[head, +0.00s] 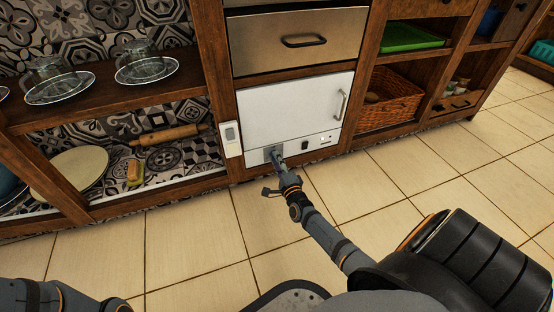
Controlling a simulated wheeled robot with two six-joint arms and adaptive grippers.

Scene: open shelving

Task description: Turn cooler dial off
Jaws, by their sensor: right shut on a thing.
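The cooler (290,108) is a white box built into the wooden shelving, with a closed front door and a metal handle (341,105) on its right side. A strip along its lower front carries a small dark control (305,146) and a small light spot (323,138). My right gripper (274,154) reaches the left part of this strip and is shut on the dial there. The fingers hide the dial, so its setting cannot be read. My left gripper is out of view; only part of my left arm shows at the bottom left.
A white switch box (231,138) sits on the post left of the cooler. A drawer (295,40) is above it. Left shelves hold glasses, plates and a rolling pin (165,135). A wicker basket (388,98) and a green tray (410,38) are on the right. The tiled floor in front is clear.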

